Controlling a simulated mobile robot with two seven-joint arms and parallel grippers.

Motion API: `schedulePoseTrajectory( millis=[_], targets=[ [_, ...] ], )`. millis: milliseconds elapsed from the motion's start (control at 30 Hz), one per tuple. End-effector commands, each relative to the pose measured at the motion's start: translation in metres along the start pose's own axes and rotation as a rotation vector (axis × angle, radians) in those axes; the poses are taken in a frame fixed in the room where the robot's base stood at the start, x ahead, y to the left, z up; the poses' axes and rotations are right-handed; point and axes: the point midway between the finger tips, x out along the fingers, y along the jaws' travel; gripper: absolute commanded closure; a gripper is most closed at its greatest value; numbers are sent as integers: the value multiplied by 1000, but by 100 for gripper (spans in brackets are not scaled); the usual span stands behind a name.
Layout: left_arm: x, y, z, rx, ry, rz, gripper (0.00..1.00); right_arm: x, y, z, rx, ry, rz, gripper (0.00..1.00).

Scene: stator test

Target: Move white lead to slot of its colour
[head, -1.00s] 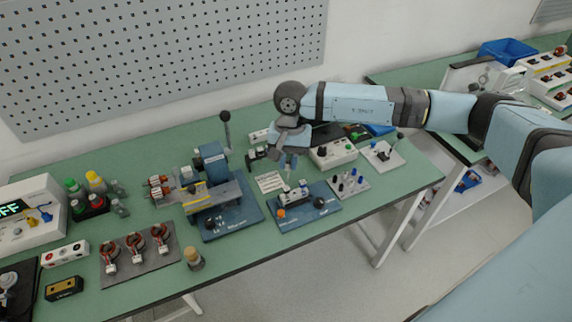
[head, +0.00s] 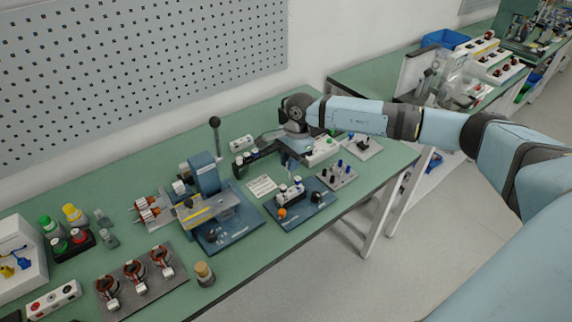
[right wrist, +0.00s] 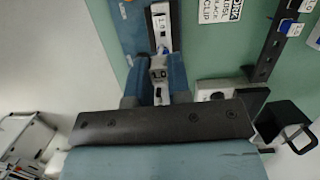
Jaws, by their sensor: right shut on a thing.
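My right gripper (head: 289,172) points down over the blue fixture (head: 318,212) with an orange knob. In the right wrist view its two blue fingers (right wrist: 156,90) are shut on a small white piece (right wrist: 158,74) marked 1.0, which looks like the white lead. Just beyond it a white block (right wrist: 160,22), also marked 1.0, sits on the blue fixture (right wrist: 130,32). I cannot tell whether the held piece touches it. The fingers hide the lower part of the held piece. My left gripper is not in view.
A printed card (head: 262,187) lies left of the fixture. A grey plate of blue and dark pegs (head: 338,177) stands to its right. A blue lever press (head: 205,205) stands left, near three wound stators (head: 135,277). A dark rail (right wrist: 272,45) holds labelled pieces.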

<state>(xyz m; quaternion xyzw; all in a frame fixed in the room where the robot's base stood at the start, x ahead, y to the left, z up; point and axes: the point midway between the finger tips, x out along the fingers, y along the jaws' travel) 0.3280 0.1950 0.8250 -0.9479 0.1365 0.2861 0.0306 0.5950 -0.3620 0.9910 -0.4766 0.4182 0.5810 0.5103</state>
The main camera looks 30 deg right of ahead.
Motion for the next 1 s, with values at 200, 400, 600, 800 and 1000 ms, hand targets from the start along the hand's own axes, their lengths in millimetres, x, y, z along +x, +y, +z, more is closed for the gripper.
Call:
schedulePoseTrajectory(
  millis=[200, 400, 600, 800, 1000],
  targets=[
    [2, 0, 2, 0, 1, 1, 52, 4, -2, -7, 47, -2, -9, 100],
    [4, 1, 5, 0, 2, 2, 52, 14, -2, -9, 49, -2, -7, 100],
    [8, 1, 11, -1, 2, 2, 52, 32, -2, -12, 47, -2, -7, 100],
    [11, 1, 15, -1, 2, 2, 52, 44, -2, -14, 47, -2, -8, 100],
    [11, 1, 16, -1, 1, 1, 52, 44, -2, -15, 47, -2, -8, 100]
  ],
)
